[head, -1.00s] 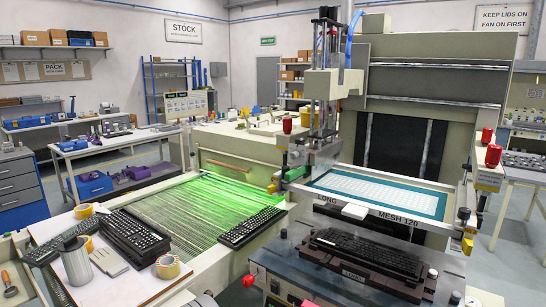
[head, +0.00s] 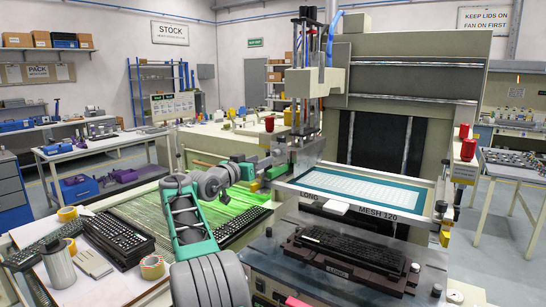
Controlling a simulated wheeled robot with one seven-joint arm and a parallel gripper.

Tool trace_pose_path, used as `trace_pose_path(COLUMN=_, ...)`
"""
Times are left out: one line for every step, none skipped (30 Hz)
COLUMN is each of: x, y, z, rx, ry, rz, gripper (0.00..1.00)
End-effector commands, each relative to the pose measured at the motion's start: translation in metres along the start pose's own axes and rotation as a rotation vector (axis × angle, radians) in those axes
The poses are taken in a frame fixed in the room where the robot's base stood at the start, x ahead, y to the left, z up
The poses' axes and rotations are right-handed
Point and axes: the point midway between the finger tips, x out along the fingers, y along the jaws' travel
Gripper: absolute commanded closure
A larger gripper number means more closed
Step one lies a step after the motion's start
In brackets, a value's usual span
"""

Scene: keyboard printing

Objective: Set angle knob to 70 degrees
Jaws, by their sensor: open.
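The print head (head: 306,150) of the screen printer hangs over the left end of the white-framed screen (head: 362,186). My grey and green arm reaches up from the bottom of the head view to the left side of this head. My gripper (head: 277,155) is open there, small and close against the head's metal parts. I cannot tell whether it touches them. I cannot make out the angle knob or its degree scale at this size. A red knob (head: 269,124) stands just above my gripper; I cannot tell what it sets.
A black keyboard sits in a fixture (head: 355,258) below the screen. A green-lit conveyor (head: 140,208) lies left, partly behind my arm. Keyboards, tape rolls and a metal canister (head: 57,265) crowd the left table. Red caps (head: 468,148) stand right of the screen.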

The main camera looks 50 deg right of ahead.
Motion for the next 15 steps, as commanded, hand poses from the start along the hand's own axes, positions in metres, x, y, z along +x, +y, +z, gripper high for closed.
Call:
trace_pose_path(x=0.006, y=0.003, z=-0.003, rx=0.002, ry=0.005, rz=0.009, gripper=0.55)
trace_pose_path(x=0.010, y=0.003, z=-0.003, rx=0.001, ry=0.005, rz=0.010, gripper=0.55)
trace_pose_path(x=0.015, y=0.003, z=-0.004, rx=0.001, ry=0.005, rz=0.010, gripper=0.55)
trace_pose_path(x=0.021, y=0.004, z=-0.005, rx=0.001, ry=0.004, rz=0.010, gripper=0.55)
trace_pose_path(x=0.027, y=0.004, z=-0.005, rx=0.001, ry=0.004, rz=0.010, gripper=0.55)
trace_pose_path(x=0.036, y=0.004, z=-0.006, rx=0.001, ry=0.003, rz=0.010, gripper=0.55)
trace_pose_path(x=0.042, y=0.004, z=-0.006, rx=0.000, ry=0.003, rz=0.010, gripper=0.55)
trace_pose_path(x=0.048, y=0.004, z=-0.006, rx=0.000, ry=0.002, rz=0.010, gripper=0.55)
trace_pose_path(x=0.056, y=0.004, z=-0.005, rx=0.000, ry=0.002, rz=0.009, gripper=0.55)
trace_pose_path(x=0.060, y=0.004, z=-0.006, rx=0.001, ry=0.003, rz=0.009, gripper=0.55)
trace_pose_path(x=0.064, y=0.003, z=-0.005, rx=0.000, ry=0.002, rz=0.008, gripper=0.55)
trace_pose_path(x=0.069, y=0.003, z=-0.005, rx=0.001, ry=0.003, rz=0.007, gripper=0.55)
trace_pose_path(x=0.072, y=0.003, z=-0.004, rx=0.001, ry=0.003, rz=0.007, gripper=0.55)
trace_pose_path(x=0.074, y=0.003, z=-0.004, rx=0.002, ry=0.003, rz=0.006, gripper=0.55)
trace_pose_path(x=0.076, y=0.003, z=-0.004, rx=0.002, ry=0.003, rz=0.006, gripper=0.55)
